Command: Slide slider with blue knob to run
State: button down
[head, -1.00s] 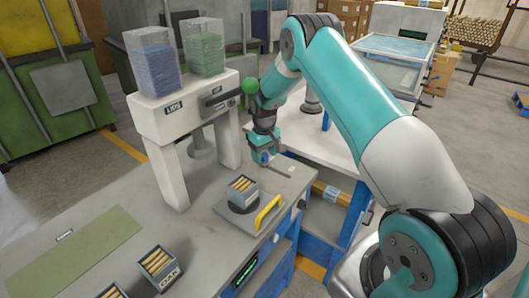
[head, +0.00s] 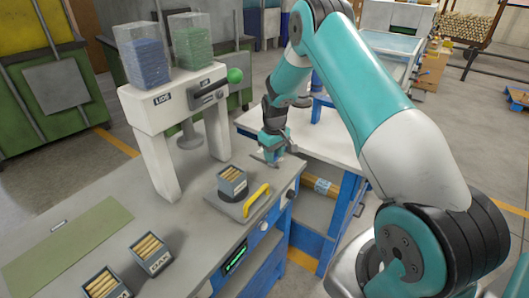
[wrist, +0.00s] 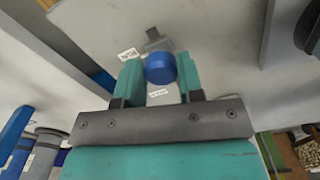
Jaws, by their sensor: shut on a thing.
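The blue knob (wrist: 160,68) sits between the two teal fingers of my gripper (wrist: 160,76) in the wrist view. A grey slider part (wrist: 156,41) shows just beyond the knob. Two small white labels lie on the surface nearby, one beside the left finger (wrist: 128,54) and one between the fingers (wrist: 158,93); their words are too small to read. In the head view my gripper (head: 271,157) is shut, low at the right back corner of the grey bench (head: 190,215). The knob is mostly hidden there.
A white press frame (head: 160,150) with a green-ball lever (head: 235,75) and two clear bins stands left of my gripper. A box of wooden pegs (head: 232,182) sits on a plate with a yellow handle (head: 256,200). More peg boxes (head: 150,254) stand at the front.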

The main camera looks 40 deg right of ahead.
aim_at(277, 156)
jog(key=shift+s+d, duration=0.2)
jog(key=shift+s, duration=0.3)
jog(key=c, duration=0.8)
grip_release()
jog(key=shift+s+d, duration=0.1)
jog(key=shift+s, duration=0.05)
jog(key=shift+o, duration=0.2)
jog(key=shift+r, duration=0.35)
notch_tip(277, 156, up, 17)
jog(key=b, duration=0.3)
jog(key=shift+f, duration=0.15)
